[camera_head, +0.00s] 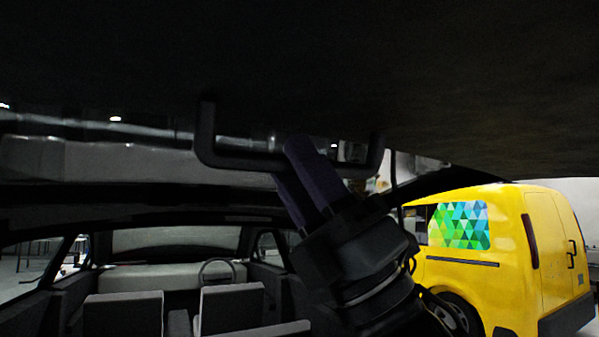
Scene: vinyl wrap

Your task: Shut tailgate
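The underside of the raised tailgate (300,70) fills the top of the head view as a dark surface. A dark U-shaped handle (233,158) hangs from it. My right gripper (288,160) reaches up from below to the handle bar. One purple finger crosses in front of the bar and the other shows behind and below it. The fingers are close together, with the bar between them. Their exact contact with the bar is partly hidden. My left gripper is not in view.
The open car interior lies below, with seats (232,306) and a steering wheel (217,270). A yellow van (545,250) with a green and blue triangle pattern (460,225) on its side stands to the right.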

